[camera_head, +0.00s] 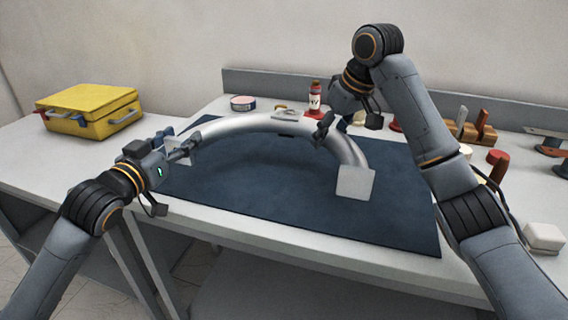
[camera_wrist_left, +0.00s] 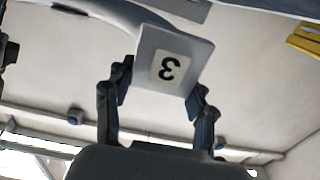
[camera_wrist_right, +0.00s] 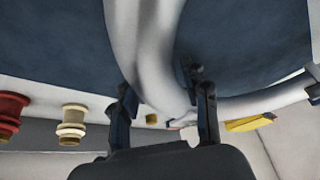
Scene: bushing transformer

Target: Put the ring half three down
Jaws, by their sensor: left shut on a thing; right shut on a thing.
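The ring half three (camera_head: 262,122) is a silver half-circle tube with a square plate at each end, over the blue mat (camera_head: 290,205). Its right end plate (camera_head: 356,183) faces me; I cannot tell whether it touches the mat. That gripper's fingers (camera_wrist_left: 160,92) stand on both sides of the plate in the left wrist view. My right gripper (camera_head: 325,129) is shut on the tube right of its middle; the tube (camera_wrist_right: 145,50) passes between the fingers (camera_wrist_right: 163,95) in the right wrist view.
A yellow case (camera_head: 90,110) stands on the left table. A red bottle (camera_head: 315,93) and a round tin (camera_head: 243,103) stand behind the mat. Tools and wooden blocks (camera_head: 484,127) and a white block (camera_head: 544,238) lie at the right. The mat's front part is clear.

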